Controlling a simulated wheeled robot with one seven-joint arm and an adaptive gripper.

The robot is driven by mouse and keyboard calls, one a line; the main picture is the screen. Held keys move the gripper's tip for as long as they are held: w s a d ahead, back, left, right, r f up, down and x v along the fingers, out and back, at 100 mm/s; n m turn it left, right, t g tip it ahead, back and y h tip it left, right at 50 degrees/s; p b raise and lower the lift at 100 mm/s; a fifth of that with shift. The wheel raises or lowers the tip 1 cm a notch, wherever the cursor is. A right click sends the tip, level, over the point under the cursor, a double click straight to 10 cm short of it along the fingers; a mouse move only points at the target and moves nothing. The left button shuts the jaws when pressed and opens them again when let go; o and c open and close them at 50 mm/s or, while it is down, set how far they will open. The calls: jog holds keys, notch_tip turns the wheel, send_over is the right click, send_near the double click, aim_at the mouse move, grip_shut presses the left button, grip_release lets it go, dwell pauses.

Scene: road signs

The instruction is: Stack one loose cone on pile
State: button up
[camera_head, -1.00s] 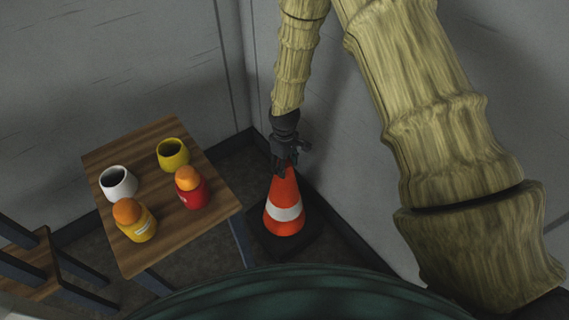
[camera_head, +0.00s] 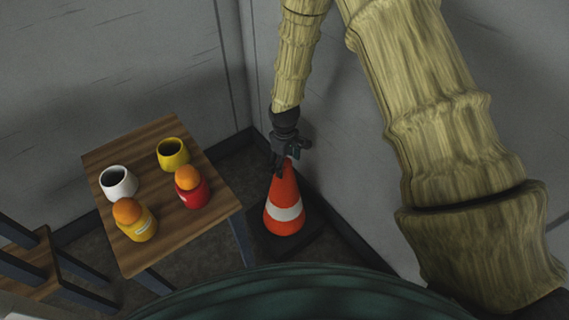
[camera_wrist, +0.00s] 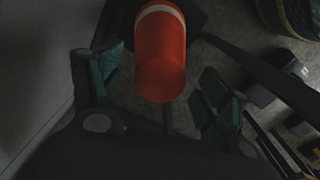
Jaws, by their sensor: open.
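An orange cone with a white band (camera_head: 284,205) stands upright on its dark base (camera_head: 312,242) in the corner, to the right of the small table. My gripper (camera_head: 286,165) is at the cone's top and partly hides it in the head view. In the wrist view the orange cone (camera_wrist: 161,60) shows between the two green-padded fingers of my open gripper (camera_wrist: 160,88), with a gap on either side. I cannot tell one cone from several nested ones, and no other cone shows.
A wooden table (camera_head: 135,245) stands left of the cone. It holds a white cup (camera_head: 118,183), a yellow cup (camera_head: 173,154), a red bottle (camera_head: 194,194) and a yellow bottle (camera_head: 138,226). Grey walls close in behind and to the right of the cone.

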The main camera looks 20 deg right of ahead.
notch_tip(320, 180, up, 11)
dwell(0.5)
jog(key=shift+f, duration=0.1)
dwell(0.3)
jog(key=s+d+f+m, duration=0.1)
jog(key=s+f+m, duration=0.2)
jog(key=s+f, duration=1)
jog(key=s+d+f+m, duration=0.1)
jog(key=s+f+m, duration=0.2)
jog(key=s+f, duration=0.9)
jog(key=s+d+r+m, duration=0.1)
jog(key=s+r+m, duration=0.15)
jog(key=s, duration=0.95)
notch_tip(320, 180, up, 15)
jog(key=p, duration=1.4)
jog(key=shift+w+d+n, duration=0.2)
jog(key=shift+w+n, duration=0.15)
jog(key=shift+n, duration=0.1)
jog(key=shift+f, duration=0.1)
jog(key=shift+c, duration=0.2)
